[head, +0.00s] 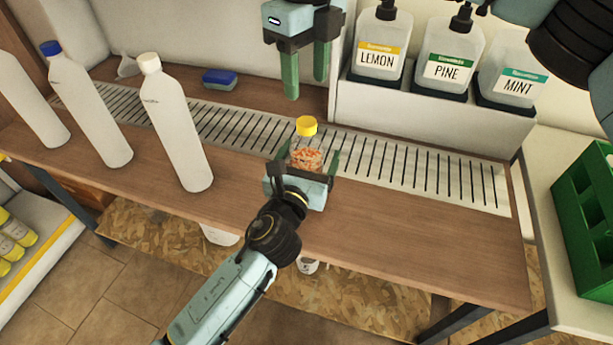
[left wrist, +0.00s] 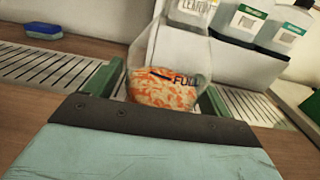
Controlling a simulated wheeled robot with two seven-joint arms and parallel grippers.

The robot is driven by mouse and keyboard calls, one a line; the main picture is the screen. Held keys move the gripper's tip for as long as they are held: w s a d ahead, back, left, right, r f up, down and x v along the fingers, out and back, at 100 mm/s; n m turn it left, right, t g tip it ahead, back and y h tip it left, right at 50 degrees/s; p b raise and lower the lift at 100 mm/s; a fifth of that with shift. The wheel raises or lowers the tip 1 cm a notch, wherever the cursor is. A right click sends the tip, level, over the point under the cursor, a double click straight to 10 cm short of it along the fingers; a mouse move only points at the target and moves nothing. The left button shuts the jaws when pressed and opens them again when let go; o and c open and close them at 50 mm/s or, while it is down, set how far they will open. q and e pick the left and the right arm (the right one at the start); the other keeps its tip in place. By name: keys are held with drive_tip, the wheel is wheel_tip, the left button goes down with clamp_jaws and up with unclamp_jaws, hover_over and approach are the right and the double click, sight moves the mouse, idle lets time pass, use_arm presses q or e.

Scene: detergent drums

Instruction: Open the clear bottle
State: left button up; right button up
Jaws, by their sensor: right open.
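The clear bottle (head: 306,158) has a yellow cap (head: 306,126) and orange and white bits inside. It stands on the slatted strip of the wooden counter. In the left wrist view the clear bottle (left wrist: 163,92) shows the word FULL; its top is out of frame. My left gripper (head: 305,165) reaches in from the front, with one green finger on each side of the bottle's lower body, shut on it. The fingers also show in the left wrist view (left wrist: 163,100). My right gripper (head: 305,88) hangs above and behind the cap, pointing down, open and empty.
Three white bottles (head: 178,125) stand at the left of the counter. A blue and green sponge (head: 219,79) lies behind. Dispensers labelled LEMON (head: 379,60), PINE (head: 448,70) and MINT (head: 514,88) stand in a raised rack. A green crate (head: 585,205) is at the right. The front right counter is clear.

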sight(307, 122)
use_arm(q)
drive_tip(key=c, duration=1.4)
clamp_jaws()
use_arm(e)
drive_tip(key=shift+m, duration=0.3)
drive_tip(key=m, duration=2.6)
drive_tip(key=shift+m, duration=0.3)
drive_tip(key=shift+f, duration=4)
